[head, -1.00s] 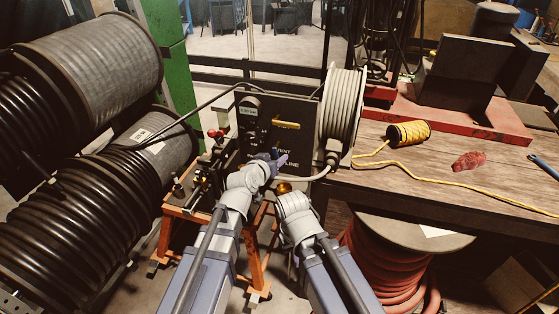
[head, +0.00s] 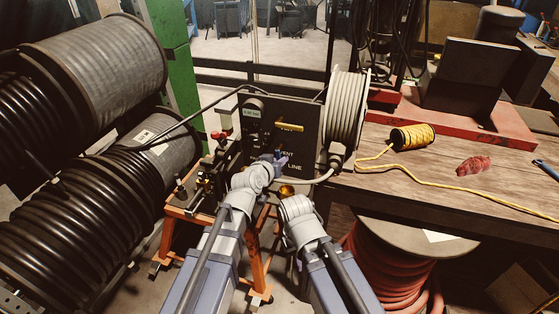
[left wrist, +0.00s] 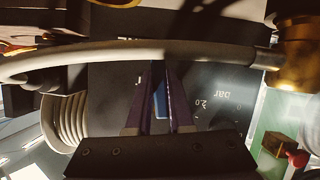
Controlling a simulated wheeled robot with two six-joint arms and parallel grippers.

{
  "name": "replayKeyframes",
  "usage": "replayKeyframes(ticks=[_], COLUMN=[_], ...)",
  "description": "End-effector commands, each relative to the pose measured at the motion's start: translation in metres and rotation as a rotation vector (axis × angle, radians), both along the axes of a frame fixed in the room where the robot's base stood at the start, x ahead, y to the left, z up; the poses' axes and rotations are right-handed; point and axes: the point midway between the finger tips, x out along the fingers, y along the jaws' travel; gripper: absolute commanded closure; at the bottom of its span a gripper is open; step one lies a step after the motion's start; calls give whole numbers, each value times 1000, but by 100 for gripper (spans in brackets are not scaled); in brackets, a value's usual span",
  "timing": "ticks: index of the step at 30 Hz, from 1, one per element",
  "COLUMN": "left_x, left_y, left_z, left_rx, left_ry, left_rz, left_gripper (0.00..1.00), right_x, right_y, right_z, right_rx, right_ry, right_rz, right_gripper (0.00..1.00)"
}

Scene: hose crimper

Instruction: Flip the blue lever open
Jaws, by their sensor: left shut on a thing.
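A dark panel (head: 310,140) marked with white lettering, including "LINE", stands on an orange stand. My left gripper (head: 279,158) is at the lower front of this panel. In the left wrist view its two dark fingers (left wrist: 160,95) are closed around the blue lever (left wrist: 161,102), which shows as a narrow blue strip between them. In the head view the blue lever is hidden behind the gripper. A yellow lever (head: 289,127) sits higher on the panel. My right arm is below and right of the left one; its gripper cannot be made out.
A grey hose reel (head: 346,108) stands at the panel's right, and its hose (left wrist: 130,55) crosses close to my left fingers. A brass fitting (head: 286,190) is below the panel. The wooden table (head: 440,175) is on the right, large black hose reels (head: 75,215) on the left.

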Motion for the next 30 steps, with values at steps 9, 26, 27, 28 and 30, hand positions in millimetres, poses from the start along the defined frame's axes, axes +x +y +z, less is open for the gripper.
replayKeyframes(ticks=[9, 26, 27, 28, 30], left_x=[0, 2, 2, 2, 2], left_y=[1, 7, 7, 7, 7], left_z=[0, -1, -1, -1, -1], left_rx=[55, 209, 209, 209, 209], left_ry=[-18, -67, -67, -67, -67], left_rz=[0, 0, 0, 0, 0], left_gripper=[100, 100, 100, 78, 70], right_x=[0, 0, 0, 0, 0], right_y=[0, 0, 0, 0, 0], right_z=[1, 1, 1, 1, 1], right_rx=[0, 0, 0, 0, 0], right_ry=[0, 0, 0, 0, 0], right_rz=[0, 0, 0, 0, 0], right_gripper=[100, 100, 100, 100, 100])
